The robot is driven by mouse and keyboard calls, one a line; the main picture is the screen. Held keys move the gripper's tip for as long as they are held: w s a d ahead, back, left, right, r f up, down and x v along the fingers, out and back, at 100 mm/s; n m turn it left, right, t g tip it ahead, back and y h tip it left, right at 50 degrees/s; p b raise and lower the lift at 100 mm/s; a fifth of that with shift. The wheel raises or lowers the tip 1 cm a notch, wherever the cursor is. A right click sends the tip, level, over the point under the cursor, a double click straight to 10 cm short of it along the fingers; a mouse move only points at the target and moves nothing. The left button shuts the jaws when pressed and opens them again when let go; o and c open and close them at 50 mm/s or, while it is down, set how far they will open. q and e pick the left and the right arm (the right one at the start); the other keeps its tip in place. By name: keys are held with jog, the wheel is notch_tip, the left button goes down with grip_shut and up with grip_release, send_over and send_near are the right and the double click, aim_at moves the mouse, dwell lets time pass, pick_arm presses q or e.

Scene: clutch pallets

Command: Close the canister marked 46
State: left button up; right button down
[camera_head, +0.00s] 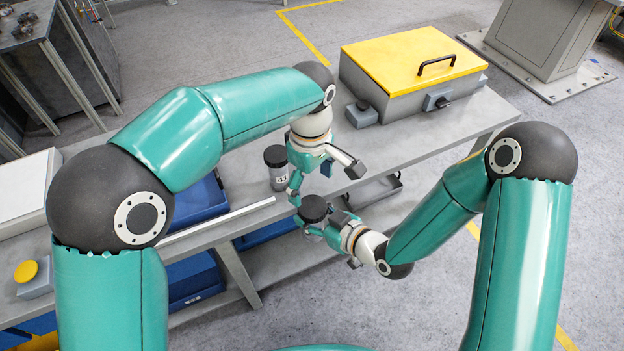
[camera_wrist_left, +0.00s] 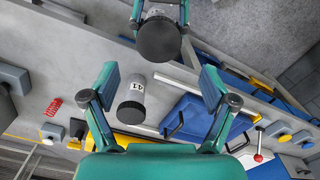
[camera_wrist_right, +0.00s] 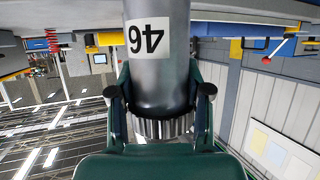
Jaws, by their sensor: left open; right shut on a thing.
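The canister marked 46 (camera_wrist_right: 160,75) is a grey cylinder with a white label. My right gripper (camera_head: 325,224) is shut on it and holds it in the air off the bench's front edge. In the head view its round black top (camera_head: 314,207) faces up; the top also shows in the left wrist view (camera_wrist_left: 158,40). In the right wrist view, upside down, a ridged band (camera_wrist_right: 163,128) rings its top end. I cannot tell whether the black top is a seated lid. My left gripper (camera_head: 325,178) is open and empty, just above and behind the canister.
Another grey canister with a black top, marked 41 (camera_head: 278,172), stands on the bench close to my left gripper. A grey box with a yellow lid (camera_head: 415,58) stands at the back right of the bench. Blue bins (camera_head: 203,198) lie at the left.

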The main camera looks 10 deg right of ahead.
aim_at(313, 206)
pick_arm(q)
jog(key=shift+d+r, duration=0.1)
jog(key=shift+r, duration=0.1)
jog(key=shift+f, duration=0.15)
jog(key=shift+f, duration=3.9)
jog(key=c, duration=1)
jog(key=o, duration=1.1)
jog(key=shift+r, duration=2.3)
